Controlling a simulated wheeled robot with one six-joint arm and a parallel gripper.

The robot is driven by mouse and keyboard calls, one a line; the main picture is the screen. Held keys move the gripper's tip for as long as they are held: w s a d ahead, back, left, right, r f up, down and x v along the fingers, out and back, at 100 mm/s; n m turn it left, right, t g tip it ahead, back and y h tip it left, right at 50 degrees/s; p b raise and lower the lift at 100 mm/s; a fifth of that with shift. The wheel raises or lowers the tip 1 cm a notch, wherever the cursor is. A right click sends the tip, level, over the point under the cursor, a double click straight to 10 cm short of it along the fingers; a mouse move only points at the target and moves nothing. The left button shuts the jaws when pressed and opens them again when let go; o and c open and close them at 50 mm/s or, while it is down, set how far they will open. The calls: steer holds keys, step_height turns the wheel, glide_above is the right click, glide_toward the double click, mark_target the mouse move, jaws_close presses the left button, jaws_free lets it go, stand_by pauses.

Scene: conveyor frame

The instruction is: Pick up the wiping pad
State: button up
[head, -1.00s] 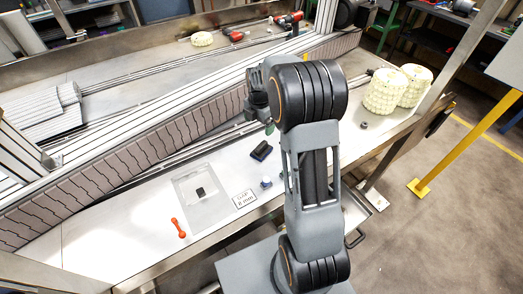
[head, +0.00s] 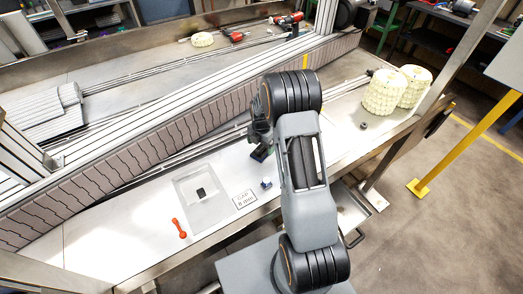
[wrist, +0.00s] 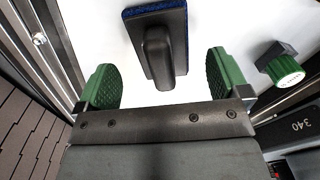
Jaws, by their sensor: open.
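The wiping pad has a black handle on a dark base with a blue fibrous edge. In the wrist view the wiping pad (wrist: 166,45) lies on the white bench top, ahead of and between my fingers. In the head view the wiping pad (head: 260,153) is partly hidden by my arm. My gripper (wrist: 162,80) is open, its two green ribbed fingers on either side of the handle's near end. I see no contact with the handle. My fingertips are hard to make out in the head view.
A green-capped knob (wrist: 285,69) is right of the pad. A clear tray (head: 208,207) with a small black block, a label card (head: 244,199) and a red tool (head: 179,228) lie on the bench at left. The conveyor frame (head: 140,160) runs behind the bench.

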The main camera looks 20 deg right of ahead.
mark_target(262, 149)
steer(key=shift+f, duration=1.6)
steer(key=shift+c, duration=0.2)
steer(key=c, duration=1)
steer(key=shift+c, duration=0.2)
steer(key=shift+r, duration=0.15)
